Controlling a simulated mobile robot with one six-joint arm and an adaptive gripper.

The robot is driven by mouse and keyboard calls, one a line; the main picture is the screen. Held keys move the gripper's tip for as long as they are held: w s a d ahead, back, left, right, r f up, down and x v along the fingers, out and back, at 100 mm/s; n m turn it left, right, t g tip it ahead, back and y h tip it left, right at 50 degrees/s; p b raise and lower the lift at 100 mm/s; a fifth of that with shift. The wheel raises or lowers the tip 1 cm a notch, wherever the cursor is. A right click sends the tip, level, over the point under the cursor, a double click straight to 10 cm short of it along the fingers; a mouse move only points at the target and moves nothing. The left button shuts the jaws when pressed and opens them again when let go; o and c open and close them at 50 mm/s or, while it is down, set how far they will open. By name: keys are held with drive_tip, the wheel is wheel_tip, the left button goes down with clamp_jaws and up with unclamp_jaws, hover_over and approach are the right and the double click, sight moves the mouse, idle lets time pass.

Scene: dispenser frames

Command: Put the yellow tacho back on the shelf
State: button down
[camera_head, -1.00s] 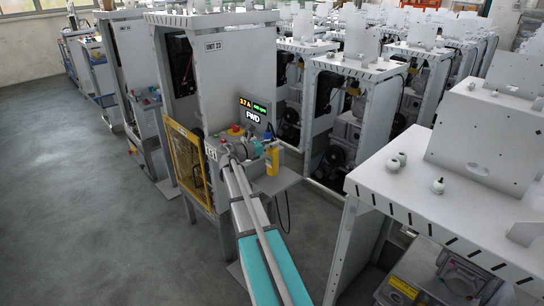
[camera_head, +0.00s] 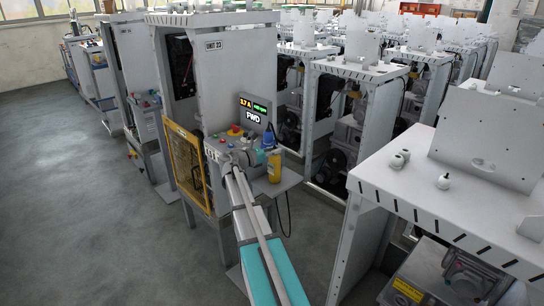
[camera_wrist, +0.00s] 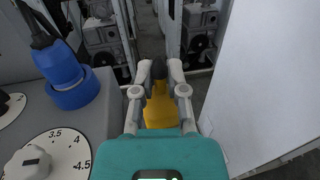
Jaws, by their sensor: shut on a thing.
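The yellow tacho (camera_head: 274,167) shows upright just in front of the console, above or on the small grey side shelf (camera_head: 287,181). In the wrist view the tacho (camera_wrist: 160,111), yellow with a dark tip, is between the fingers of my gripper (camera_wrist: 159,70), which is shut on it. In the head view my gripper (camera_head: 262,158) is partly hidden behind my arm and beside the tacho. I cannot tell whether the tacho's base touches the shelf.
A blue tool (camera_wrist: 68,82) stands on the console left of my gripper, near a white dial (camera_wrist: 55,150). A lit display (camera_head: 254,108) sits above the console. A pale panel (camera_wrist: 265,80) is close on the right in the wrist view. A white-topped cabinet (camera_head: 420,190) stands right.

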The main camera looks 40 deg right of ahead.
drive_tip(key=shift+f, duration=0.1)
idle(0.3)
drive_tip(key=c, duration=0.7)
unclamp_jaws()
drive_tip(key=shift+a, duration=0.15)
drive_tip(key=a, duration=0.4)
drive_tip(key=w+a, duration=0.1)
drive_tip(key=a, duration=0.6)
drive_tip(key=shift+w+a, duration=0.2)
drive_tip(key=shift+a, duration=0.15)
